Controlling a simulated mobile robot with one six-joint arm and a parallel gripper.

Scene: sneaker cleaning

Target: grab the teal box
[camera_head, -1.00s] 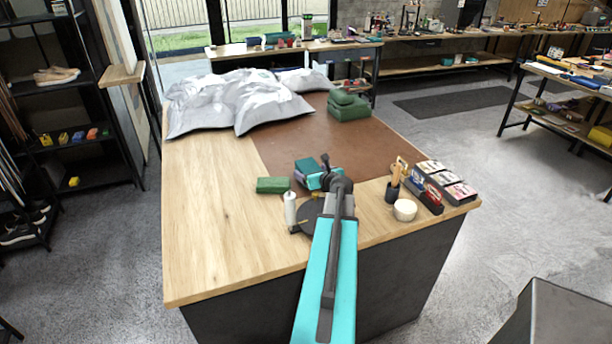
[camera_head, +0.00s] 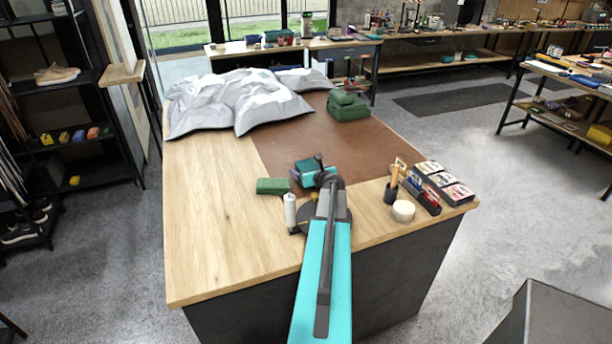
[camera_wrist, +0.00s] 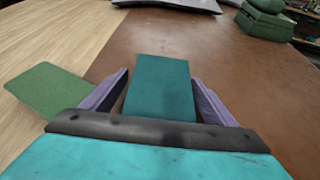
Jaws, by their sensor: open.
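The teal box (camera_wrist: 160,88) lies on the brown mat in the wrist view, its long side pointing away from me. My gripper (camera_wrist: 160,78) is open, with one purple-grey finger on each side of the box. Slim gaps show between the fingers and the box; I cannot tell whether either finger touches it. The near end of the box is hidden behind the dark gripper body. In the head view the teal box (camera_head: 304,167) is partly hidden by my wrist.
A green box (camera_wrist: 48,90) lies close to the left finger. A white cylinder (camera_head: 290,212) stands near my arm. A cup of tools (camera_head: 391,194), a white bowl (camera_head: 403,211) and card racks (camera_head: 445,182) are at right. Grey bags (camera_head: 235,100) and green blocks (camera_head: 348,106) lie farther back.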

